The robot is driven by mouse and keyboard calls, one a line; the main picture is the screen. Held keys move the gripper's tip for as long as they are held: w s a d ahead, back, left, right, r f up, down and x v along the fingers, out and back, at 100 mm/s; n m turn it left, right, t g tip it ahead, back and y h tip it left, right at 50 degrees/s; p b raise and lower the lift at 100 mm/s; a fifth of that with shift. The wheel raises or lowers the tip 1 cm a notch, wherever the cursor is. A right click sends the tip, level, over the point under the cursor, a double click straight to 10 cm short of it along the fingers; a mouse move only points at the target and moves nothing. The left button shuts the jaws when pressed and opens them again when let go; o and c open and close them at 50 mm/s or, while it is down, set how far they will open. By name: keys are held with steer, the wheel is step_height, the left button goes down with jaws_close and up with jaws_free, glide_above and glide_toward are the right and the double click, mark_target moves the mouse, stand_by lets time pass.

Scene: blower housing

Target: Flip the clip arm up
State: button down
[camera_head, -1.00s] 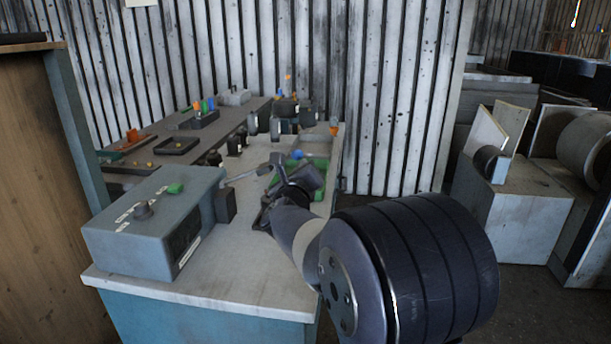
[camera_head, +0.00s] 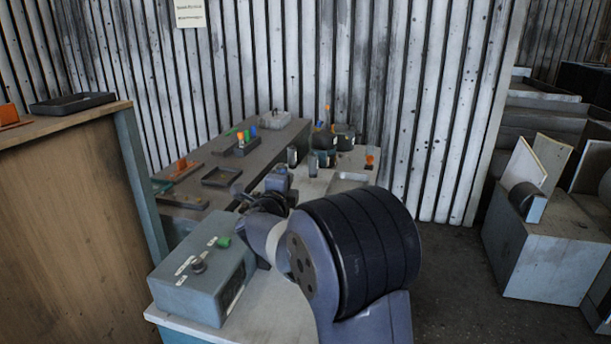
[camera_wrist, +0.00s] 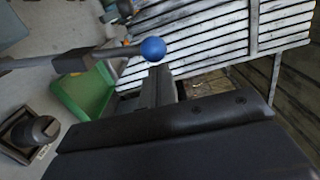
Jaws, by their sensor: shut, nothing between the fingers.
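In the wrist view a blue ball (camera_wrist: 153,47) sits at the end of a grey rod with a dark sleeve (camera_wrist: 85,58), which looks like the clip arm. The rod lies roughly level across the picture. My gripper (camera_wrist: 158,82) is shut and empty, its narrow fingers just below the ball. I cannot tell whether they touch it. In the head view my gripper (camera_head: 266,203) is above the bench, behind the control box, and my own arm hides much of it. The clip arm cannot be made out clearly there.
A grey-blue control box (camera_head: 205,275) with a knob and green button stands at the bench's near end. A green tray (camera_wrist: 85,97) lies under the rod. A dark knob on a square base (camera_wrist: 32,133) is at lower left. Several small parts stand on the back bench.

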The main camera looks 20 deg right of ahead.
steer(key=w+a+r+n+p, duration=0.1)
steer(key=w+a+p, duration=0.2)
steer(key=a, duration=0.1)
steer(key=shift+w+a+r+n, duration=0.15)
steer(key=shift+a+r+n, duration=0.15)
steer(key=shift+a, duration=0.1)
steer(key=shift+a, duration=0.15)
